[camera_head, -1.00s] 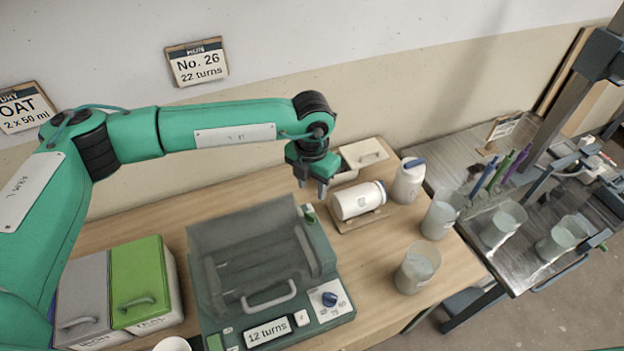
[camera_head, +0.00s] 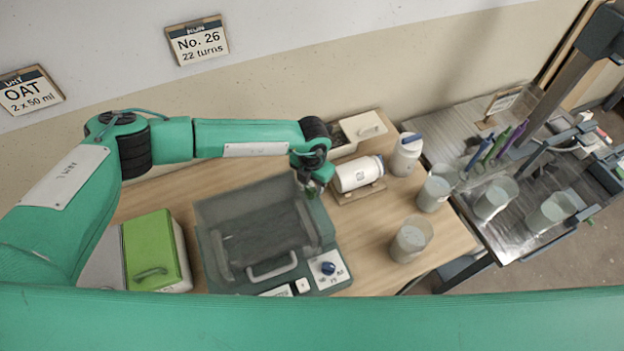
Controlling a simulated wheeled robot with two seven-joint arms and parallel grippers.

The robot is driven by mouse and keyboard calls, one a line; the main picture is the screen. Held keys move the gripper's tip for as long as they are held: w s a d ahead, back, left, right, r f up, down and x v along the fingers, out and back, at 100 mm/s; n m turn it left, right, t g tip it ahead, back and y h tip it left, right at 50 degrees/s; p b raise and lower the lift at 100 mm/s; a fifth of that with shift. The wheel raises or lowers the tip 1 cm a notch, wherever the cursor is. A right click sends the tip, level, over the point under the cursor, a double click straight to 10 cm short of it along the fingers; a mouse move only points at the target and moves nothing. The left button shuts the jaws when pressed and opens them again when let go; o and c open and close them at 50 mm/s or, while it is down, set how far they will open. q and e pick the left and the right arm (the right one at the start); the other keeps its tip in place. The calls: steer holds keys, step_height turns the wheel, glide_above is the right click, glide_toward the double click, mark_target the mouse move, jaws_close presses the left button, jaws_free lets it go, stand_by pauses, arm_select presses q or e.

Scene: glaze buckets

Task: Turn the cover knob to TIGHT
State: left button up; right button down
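The dark green machine (camera_head: 328,232) stands on the bench with its grey see-through cover (camera_head: 240,192) and a grey handle (camera_head: 272,268) at the front. A blue knob (camera_head: 328,268) sits on a white marked plate at its front right; the marks are too small to read. A small green knob (camera_head: 311,194) is at the machine's back right corner, mostly hidden by my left gripper (camera_head: 312,185). The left gripper points down at this green knob, and its fingers are too small and dark to tell open from shut. My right gripper is not in view.
A white jar (camera_head: 358,174) lies on a wooden stand right beside my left gripper. Another white jar (camera_head: 405,154) and beakers (camera_head: 410,239) stand further right. A green-lidded box (camera_head: 150,245) is left of the machine. My green arm link crosses the bottom, hiding the machine's front.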

arm_select(q)
steer(key=shift+f, duration=0.7)
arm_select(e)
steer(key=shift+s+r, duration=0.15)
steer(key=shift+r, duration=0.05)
